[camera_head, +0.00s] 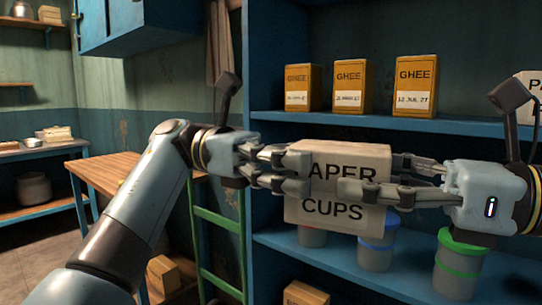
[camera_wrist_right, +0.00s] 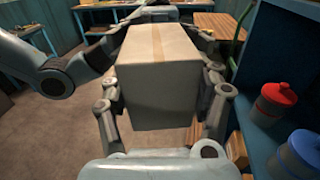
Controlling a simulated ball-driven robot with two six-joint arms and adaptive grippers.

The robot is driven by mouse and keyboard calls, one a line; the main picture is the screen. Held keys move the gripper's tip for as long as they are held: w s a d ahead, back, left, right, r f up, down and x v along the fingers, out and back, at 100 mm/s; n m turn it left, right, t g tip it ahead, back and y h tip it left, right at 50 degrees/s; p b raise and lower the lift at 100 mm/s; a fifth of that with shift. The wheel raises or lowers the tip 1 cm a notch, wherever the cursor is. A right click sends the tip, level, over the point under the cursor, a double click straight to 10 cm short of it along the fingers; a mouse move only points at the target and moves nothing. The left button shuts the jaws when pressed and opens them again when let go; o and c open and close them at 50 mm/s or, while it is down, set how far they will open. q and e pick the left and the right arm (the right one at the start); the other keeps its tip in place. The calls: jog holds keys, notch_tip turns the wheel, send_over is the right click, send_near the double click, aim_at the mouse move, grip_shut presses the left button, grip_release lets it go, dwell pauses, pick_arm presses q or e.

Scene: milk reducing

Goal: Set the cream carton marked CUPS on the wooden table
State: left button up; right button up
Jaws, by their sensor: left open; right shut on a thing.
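The cream carton (camera_head: 343,157) marked "APER CUPS", its first letter hidden, hangs in the air in front of the blue shelf unit. It also fills the middle of the right wrist view (camera_wrist_right: 160,75). My right gripper (camera_head: 375,178) is shut on it from the right, one finger across its printed face. My left gripper (camera_head: 285,170) is open at the carton's left side, with its fingers overlapping that edge; whether they touch it I cannot tell. The wooden table (camera_head: 112,170) stands at the left, partly hidden behind my left arm.
Several GHEE boxes (camera_head: 348,86) stand on the upper blue shelf (camera_head: 460,125). Lidded tubs (camera_head: 462,262) stand on the lower shelf. A green ladder (camera_head: 218,220) stands between table and shelf. The visible tabletop is bare.

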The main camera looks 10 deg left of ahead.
pick_arm(q)
jog(key=shift+x, duration=1.15)
jog(key=shift+w, duration=0.1)
jog(key=c, duration=1.3)
pick_arm(e)
jog(key=shift+s+a+r, duration=0.1)
jog(key=shift+s, duration=0.05)
pick_arm(q)
jog(key=o, duration=1.3)
jog(key=shift+a, duration=0.15)
